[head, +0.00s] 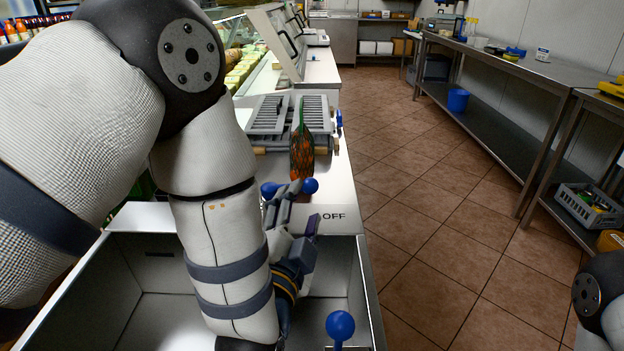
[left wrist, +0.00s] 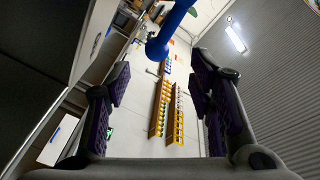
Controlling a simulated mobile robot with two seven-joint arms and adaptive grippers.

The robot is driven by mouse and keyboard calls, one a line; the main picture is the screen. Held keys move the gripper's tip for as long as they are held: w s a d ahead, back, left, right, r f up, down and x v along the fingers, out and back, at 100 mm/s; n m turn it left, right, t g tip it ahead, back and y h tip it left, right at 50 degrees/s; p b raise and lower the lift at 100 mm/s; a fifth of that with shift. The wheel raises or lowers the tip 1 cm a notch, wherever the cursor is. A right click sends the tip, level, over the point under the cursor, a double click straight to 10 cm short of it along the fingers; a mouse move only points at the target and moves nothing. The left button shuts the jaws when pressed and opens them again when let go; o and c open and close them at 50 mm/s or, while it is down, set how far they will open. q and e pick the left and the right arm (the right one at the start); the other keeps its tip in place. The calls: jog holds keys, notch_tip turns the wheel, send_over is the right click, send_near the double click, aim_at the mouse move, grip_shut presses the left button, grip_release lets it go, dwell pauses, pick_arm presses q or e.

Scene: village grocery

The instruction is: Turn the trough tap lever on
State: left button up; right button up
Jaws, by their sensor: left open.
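The steel trough (head: 140,315) fills the lower left of the head view, with an OFF label (head: 333,216) on its far rim. Blue round knobs (head: 310,185) and (head: 270,190) show on either side of my left gripper (head: 303,207); I cannot tell how they join the tap, as my arm and gripper hide it. In the left wrist view a blue lever with a rounded end (left wrist: 158,48) reaches in from the top, between the open fingers of my left gripper (left wrist: 160,88), apart from both. My right gripper is out of view.
Another blue knob (head: 340,325) stands at the trough's near right. A net bag of orange items (head: 301,150) and a grey slatted rack (head: 270,115) are on the counter beyond. Tiled floor (head: 420,210) is clear to the right, up to a steel bench (head: 520,68).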

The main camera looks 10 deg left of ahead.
aim_at(308, 190)
pick_arm(q)
jog(key=w, duration=0.8)
jog(key=shift+f+b, duration=0.1)
jog(key=shift+b, duration=0.2)
grip_shut()
